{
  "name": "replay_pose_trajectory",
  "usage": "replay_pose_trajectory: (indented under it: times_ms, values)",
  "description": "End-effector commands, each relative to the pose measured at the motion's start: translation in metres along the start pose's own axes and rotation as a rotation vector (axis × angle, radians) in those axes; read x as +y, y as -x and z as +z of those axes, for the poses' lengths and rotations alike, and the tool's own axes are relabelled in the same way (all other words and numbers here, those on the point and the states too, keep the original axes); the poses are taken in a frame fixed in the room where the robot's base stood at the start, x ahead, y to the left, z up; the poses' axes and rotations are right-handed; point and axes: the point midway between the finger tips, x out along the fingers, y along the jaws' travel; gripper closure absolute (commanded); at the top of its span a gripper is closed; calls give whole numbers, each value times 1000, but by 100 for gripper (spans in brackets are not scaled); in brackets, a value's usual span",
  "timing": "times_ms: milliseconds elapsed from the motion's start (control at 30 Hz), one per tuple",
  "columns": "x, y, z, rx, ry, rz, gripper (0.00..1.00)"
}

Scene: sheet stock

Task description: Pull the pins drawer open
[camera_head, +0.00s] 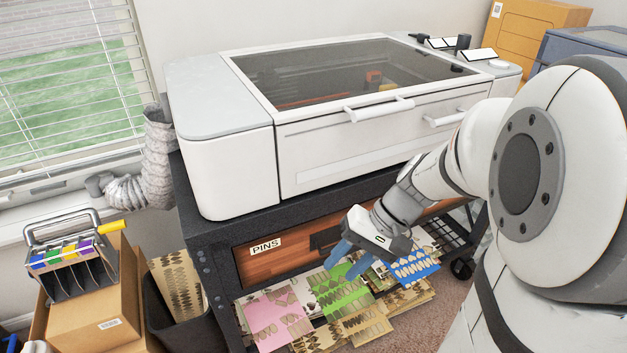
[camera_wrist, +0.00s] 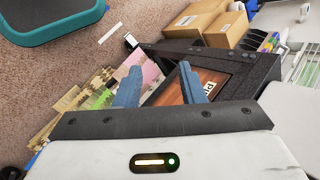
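The pins drawer (camera_head: 285,262) has a reddish wood front with a white PINS label (camera_head: 265,246). It sits in the black stand under the white machine, and its front looks flush with the frame. A dark handle (camera_head: 325,240) shows on the front, partly behind my gripper. My gripper (camera_head: 347,261) is in front of the drawer, just right of and below the handle, with blue fingers apart. In the wrist view my gripper (camera_wrist: 160,84) is open with nothing held. The drawer front (camera_wrist: 212,78) shows there beside the right finger; the handle cannot be made out.
Patterned sheets, pink (camera_head: 275,318), green (camera_head: 340,293) and blue, lie on the shelf below the drawer. A black bin (camera_head: 180,325) and cardboard box (camera_head: 100,310) stand left. A teal-rimmed object (camera_wrist: 60,25) lies on the carpet (camera_wrist: 60,75), which has free room.

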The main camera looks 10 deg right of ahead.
Motion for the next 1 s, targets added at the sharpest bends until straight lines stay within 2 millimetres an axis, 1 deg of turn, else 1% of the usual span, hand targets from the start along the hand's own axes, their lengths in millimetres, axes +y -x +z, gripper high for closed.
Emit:
replay_pose_trajectory:
  times_ms: [33,67,100,167,200,300,400,533,600,667,1000]
  values:
    - [22,-27,-22,-10,-40,-108,64]
    - [27,-34,-32,-9,-54,-174,64]
    - [34,-41,-47,2,-70,-262,64]
    - [47,-49,-70,30,-93,-390,64]
    - [57,-53,-86,58,-103,-470,64]
    - [82,-57,-120,142,-125,-641,64]
    - [106,-56,-146,228,-135,-762,64]
    - [125,-53,-164,308,-142,-849,64]
    - [128,-52,-169,329,-142,-870,64]
    - [126,-54,-172,336,-141,-877,64]
    - [88,-84,-190,335,-139,-875,64]
